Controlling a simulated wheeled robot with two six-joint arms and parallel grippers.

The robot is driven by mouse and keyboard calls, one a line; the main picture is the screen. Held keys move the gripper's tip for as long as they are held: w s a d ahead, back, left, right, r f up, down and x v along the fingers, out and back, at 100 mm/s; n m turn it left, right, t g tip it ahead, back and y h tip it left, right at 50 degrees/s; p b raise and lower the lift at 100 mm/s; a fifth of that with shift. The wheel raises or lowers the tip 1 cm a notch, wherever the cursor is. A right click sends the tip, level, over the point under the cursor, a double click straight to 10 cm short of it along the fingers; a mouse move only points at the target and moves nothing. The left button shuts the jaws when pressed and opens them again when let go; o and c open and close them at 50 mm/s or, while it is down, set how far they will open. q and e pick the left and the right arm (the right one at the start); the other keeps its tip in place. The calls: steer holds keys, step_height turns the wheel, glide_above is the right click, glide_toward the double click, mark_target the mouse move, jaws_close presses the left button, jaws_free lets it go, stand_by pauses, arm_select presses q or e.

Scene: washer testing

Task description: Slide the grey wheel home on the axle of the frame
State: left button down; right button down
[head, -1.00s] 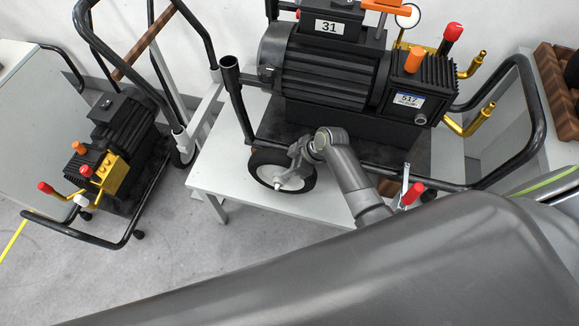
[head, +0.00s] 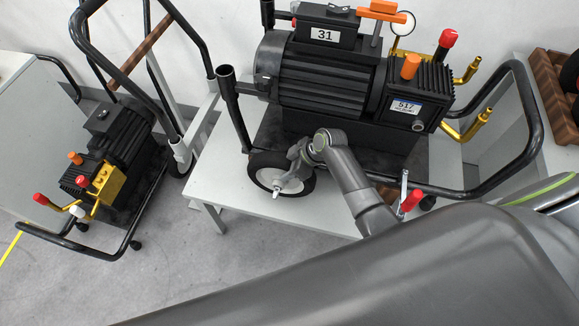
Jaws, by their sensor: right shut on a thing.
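A light pin end (head: 276,192) shows at the hub centre. My right gripper (head: 298,171) is shut on the wheel at its right side, from above. The wheel hides most of the axle, so I cannot tell how far on the wheel sits. My left gripper is not in view.
The frame carries a black pump (head: 325,85) marked 31 on the white table (head: 220,170). A red-tipped lever (head: 411,200) is close to my right forearm. A second pump cart (head: 110,165) stands on the floor at left. A brown rack (head: 555,90) is at right.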

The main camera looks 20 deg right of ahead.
steer(key=c, duration=0.7)
jaws_free()
steer(key=shift+r, duration=0.1)
steer(key=shift+c, duration=0.2)
steer(key=shift+o, duration=0.5)
steer(key=shift+f, duration=0.2)
steer(key=v, duration=1.7)
steer(key=shift+r+p, duration=0.4)
steer(key=shift+s+f, duration=0.1)
steer(key=shift+s, duration=0.05)
